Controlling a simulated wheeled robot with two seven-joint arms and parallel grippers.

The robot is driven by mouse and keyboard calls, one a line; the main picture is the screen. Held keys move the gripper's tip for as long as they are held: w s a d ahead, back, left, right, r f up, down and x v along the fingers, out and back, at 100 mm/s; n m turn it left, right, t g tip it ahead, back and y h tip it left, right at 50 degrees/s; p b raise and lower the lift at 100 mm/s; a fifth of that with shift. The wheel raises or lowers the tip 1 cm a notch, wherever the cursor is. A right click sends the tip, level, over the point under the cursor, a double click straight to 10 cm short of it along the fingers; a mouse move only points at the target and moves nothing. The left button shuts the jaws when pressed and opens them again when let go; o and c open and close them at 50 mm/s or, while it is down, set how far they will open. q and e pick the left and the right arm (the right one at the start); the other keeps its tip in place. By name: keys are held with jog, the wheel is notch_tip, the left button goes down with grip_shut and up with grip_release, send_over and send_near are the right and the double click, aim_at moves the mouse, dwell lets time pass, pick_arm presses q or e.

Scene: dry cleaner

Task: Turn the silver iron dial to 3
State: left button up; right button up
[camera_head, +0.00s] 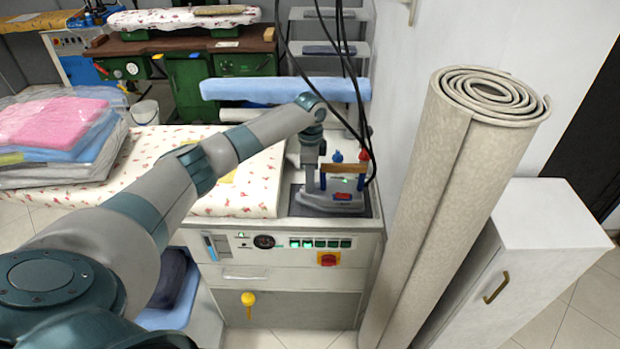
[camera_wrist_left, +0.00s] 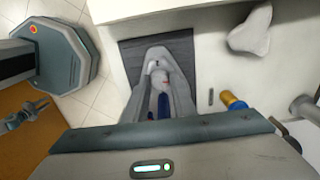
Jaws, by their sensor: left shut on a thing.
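The silver iron (camera_head: 345,203) rests on a dark mat (camera_head: 300,206) at the front right of the ironing unit. It has a red patch on its side and an orange-brown handle (camera_head: 343,169) above. The dial's marks are too small to read. My right gripper is not in view.
A padded flowered board (camera_head: 250,190) lies left of the iron, with bagged folded clothes (camera_head: 60,135) farther left. Black cables (camera_head: 345,60) hang beside the handle. A tall rolled carpet (camera_head: 450,180) stands close on the right, beside a white cabinet (camera_head: 550,225).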

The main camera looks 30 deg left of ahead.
pick_arm(q)
jog(key=o, duration=1.1)
jog(key=shift+r, duration=0.15)
jog(key=shift+r+b, duration=0.3)
jog(key=shift+r, duration=0.3)
jog(key=shift+r+b, duration=1.9)
jog(key=shift+r, duration=6.1)
jog(key=shift+d+f, duration=0.1)
